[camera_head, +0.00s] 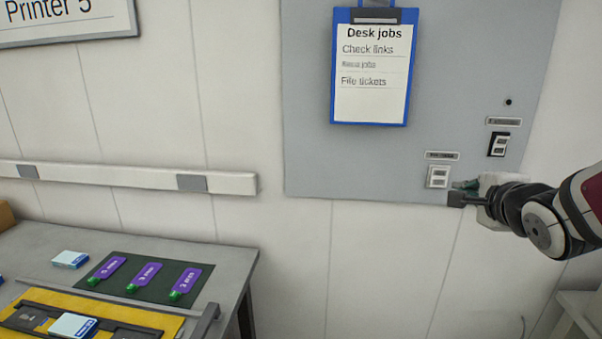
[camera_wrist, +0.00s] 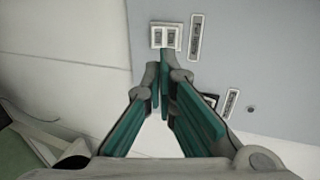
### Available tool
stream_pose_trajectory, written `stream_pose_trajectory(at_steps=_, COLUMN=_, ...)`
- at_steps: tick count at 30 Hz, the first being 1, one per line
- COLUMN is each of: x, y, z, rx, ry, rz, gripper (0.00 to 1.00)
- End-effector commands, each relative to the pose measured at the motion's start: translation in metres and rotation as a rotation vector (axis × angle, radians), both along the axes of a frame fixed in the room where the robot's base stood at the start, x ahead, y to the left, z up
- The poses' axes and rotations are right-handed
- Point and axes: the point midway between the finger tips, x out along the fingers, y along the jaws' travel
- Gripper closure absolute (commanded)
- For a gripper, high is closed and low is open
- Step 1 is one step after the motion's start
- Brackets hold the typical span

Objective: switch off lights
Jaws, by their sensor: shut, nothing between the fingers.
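A white light switch (camera_head: 438,177) with two rockers is on the grey wall panel, under a small label plate. It also shows in the wrist view (camera_wrist: 166,37), just beyond my fingertips. A second, dark-framed switch (camera_head: 498,144) sits higher and to the right under its own label; in the wrist view it is mostly hidden behind my finger (camera_wrist: 210,100). My gripper (camera_head: 462,193) is shut and empty, its tips close to the right side of the white switch. I cannot tell whether the tips touch it. The rocker positions are too small to read.
A blue clipboard (camera_head: 372,100) headed "Desk jobs" hangs on the grey panel (camera_head: 310,150). A grey table (camera_head: 225,250) at lower left carries a dark mat (camera_head: 205,297) with purple tags and a yellow tray (camera_head: 165,322). A wall rail (camera_head: 110,176) runs above the table.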

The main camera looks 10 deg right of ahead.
Motion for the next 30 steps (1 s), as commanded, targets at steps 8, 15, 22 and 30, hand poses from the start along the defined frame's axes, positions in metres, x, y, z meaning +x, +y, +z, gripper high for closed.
stream_pose_trajectory(at_steps=8, x=0.0, y=0.0, z=0.0, rx=0.002, ry=-0.001, rz=-0.001, gripper=1.0)
stream_pose_trajectory(at_steps=15, x=0.015, y=-0.005, z=-0.006, rx=0.001, ry=0.001, rz=-0.001, gripper=1.0)
stream_pose_trajectory(at_steps=22, x=0.054, y=-0.016, z=-0.021, rx=0.001, ry=0.002, rz=0.0, gripper=1.0)
stream_pose_trajectory(at_steps=30, x=0.1, y=-0.029, z=-0.035, rx=0.001, ry=0.001, rz=0.0, gripper=1.0)
